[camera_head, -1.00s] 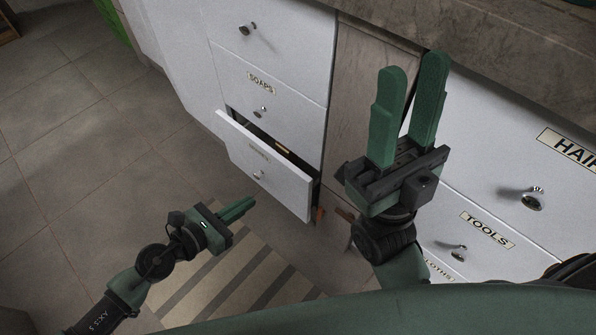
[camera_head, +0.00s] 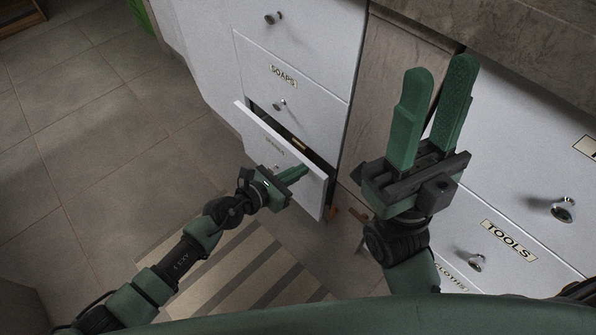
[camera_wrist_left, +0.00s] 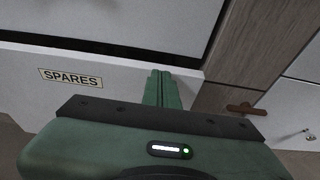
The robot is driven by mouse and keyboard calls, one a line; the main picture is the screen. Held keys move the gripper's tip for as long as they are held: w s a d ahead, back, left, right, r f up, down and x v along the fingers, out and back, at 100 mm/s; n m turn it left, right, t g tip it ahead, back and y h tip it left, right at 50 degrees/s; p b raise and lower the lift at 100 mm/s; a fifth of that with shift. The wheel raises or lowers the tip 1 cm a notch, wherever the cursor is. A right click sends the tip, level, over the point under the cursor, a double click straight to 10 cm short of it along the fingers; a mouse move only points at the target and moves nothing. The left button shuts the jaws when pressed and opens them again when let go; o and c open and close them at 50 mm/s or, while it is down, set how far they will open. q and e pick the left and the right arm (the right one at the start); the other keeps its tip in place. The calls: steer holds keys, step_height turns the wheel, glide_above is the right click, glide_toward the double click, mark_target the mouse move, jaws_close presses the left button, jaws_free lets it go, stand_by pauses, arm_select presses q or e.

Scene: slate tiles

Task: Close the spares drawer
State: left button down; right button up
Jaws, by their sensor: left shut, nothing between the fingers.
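The white spares drawer (camera_head: 257,135) is the low drawer under the one marked SOAPS, and it stands part-way open. A dark gap shows behind its front, with a small tan item (camera_head: 298,143) inside. In the left wrist view its front (camera_wrist_left: 115,88) carries the SPARES label (camera_wrist_left: 70,78). My left gripper (camera_head: 304,170) is shut and empty, at the right part of the drawer front; its fingertips (camera_wrist_left: 161,73) overlap the top edge in the wrist view. I cannot tell whether they touch. My right gripper (camera_head: 440,70) is open and empty, raised before the cabinets.
The closed SOAPS drawer (camera_head: 300,98) is above. A wooden panel (camera_head: 400,60) stands right of it, then white drawers including TOOLS (camera_head: 507,240). A stone counter (camera_head: 530,45) overhangs at the upper right. A striped mat (camera_head: 235,270) lies on the tiled floor (camera_head: 90,150).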

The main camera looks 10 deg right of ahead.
arm_select(q)
steer(key=shift+w+d, duration=0.75)
steer(key=shift+d, duration=0.3)
